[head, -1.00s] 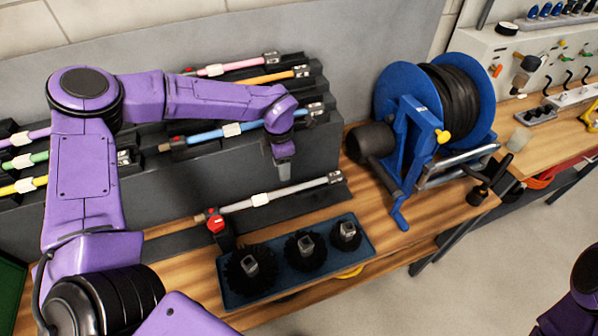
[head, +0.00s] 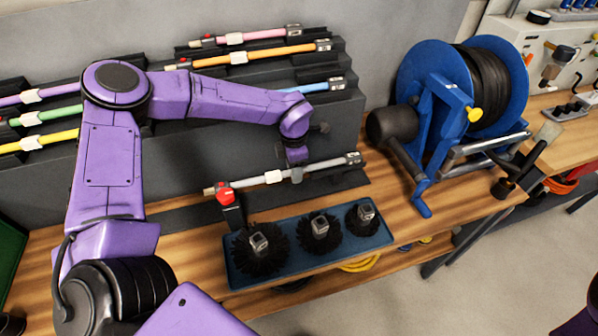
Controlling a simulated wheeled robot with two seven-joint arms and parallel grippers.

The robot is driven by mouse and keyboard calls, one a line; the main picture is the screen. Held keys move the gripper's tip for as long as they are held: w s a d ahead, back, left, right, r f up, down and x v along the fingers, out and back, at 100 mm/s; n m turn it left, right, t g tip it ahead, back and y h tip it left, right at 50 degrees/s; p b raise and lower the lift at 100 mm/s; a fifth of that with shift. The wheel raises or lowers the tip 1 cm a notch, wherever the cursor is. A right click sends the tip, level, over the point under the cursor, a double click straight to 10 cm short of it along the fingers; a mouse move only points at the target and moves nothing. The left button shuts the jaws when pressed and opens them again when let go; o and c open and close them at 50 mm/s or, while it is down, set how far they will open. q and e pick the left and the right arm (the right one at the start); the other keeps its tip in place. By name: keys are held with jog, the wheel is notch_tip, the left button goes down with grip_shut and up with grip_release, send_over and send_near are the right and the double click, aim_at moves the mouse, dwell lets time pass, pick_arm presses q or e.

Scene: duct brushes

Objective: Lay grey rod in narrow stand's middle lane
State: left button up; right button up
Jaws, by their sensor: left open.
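The grey rod (head: 250,183), with a white collar and a red piece at its left end, lies on a low dark rest at the front of the table. My left gripper (head: 296,174) is open, with its fingertips at the rod, right of the white collar. Whether they straddle the rod is hard to tell. Behind stands a stepped dark stand (head: 347,112) bearing a pink rod (head: 265,34), an orange rod (head: 285,49) and a blue rod (head: 325,86). My arm hides part of this stand. Which stand is the narrow one I cannot tell. My right gripper is not in view.
More stand lanes at left bear purple (head: 60,94), green (head: 60,113) and yellow (head: 55,137) rods. A blue tray (head: 290,278) with three black brushes lies in front of the grey rod. A blue hose reel (head: 412,70) stands at right.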

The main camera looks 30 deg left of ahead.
pick_arm(q)
jog(key=shift+s+r, duration=0.25)
jog(key=shift+s, duration=0.15)
jog(key=shift+c, duration=0.9)
jog(key=shift+s+r, duration=0.1)
jog(key=shift+s, duration=0.1)
jog(key=c, duration=0.5)
jog(key=shift+w, duration=0.1)
grip_shut()
jog(key=shift+w+d+f, duration=0.1)
jog(key=shift+w+f, duration=0.1)
notch_tip(320, 180, up, 6)
jog(key=p, duration=0.5)
jog(key=shift+r, duration=0.15)
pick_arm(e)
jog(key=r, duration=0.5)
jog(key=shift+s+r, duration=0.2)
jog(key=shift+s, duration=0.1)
